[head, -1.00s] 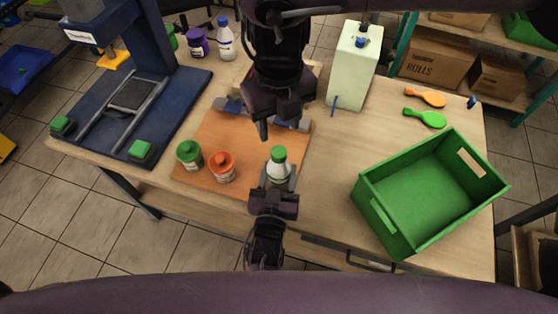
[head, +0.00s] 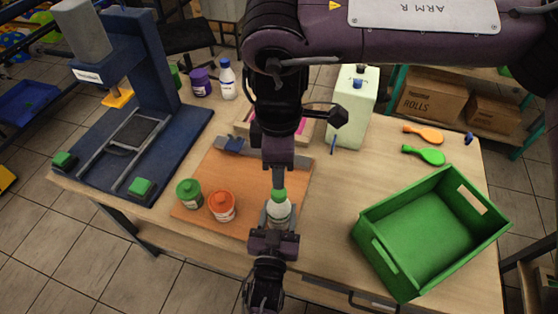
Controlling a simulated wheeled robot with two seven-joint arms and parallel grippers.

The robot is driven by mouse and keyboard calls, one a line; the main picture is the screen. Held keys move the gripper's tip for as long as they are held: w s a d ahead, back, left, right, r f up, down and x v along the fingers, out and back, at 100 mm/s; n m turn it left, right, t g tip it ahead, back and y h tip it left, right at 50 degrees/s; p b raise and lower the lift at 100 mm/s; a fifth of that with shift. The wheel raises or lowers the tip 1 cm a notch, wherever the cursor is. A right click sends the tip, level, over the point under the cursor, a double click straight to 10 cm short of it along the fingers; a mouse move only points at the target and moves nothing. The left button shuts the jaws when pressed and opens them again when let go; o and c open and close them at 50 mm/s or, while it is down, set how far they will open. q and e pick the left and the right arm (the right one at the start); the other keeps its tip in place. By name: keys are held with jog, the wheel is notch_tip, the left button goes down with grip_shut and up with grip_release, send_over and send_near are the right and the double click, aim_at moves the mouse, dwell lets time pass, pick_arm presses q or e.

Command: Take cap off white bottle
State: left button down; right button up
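The white bottle (head: 278,213) stands upright near the front right edge of the orange board (head: 230,178), its green cap (head: 278,195) on top. My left gripper (head: 277,221), low in the picture, is closed around the bottle's body from the front. My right gripper (head: 278,184) comes down from above, its fingers pointing down at the green cap. The fingers overlap the cap's upper part in this view. They are seen edge-on, so I cannot tell whether they grip it.
A green-lidded jar (head: 189,193) and an orange-lidded jar (head: 222,205) stand left of the bottle. A green crate (head: 377,262) is at the right. A blue press (head: 170,125) stands at the left, a pale green container (head: 352,110) behind.

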aim_at(279, 191)
jog(key=m, duration=1.2)
jog(key=shift+f, duration=4)
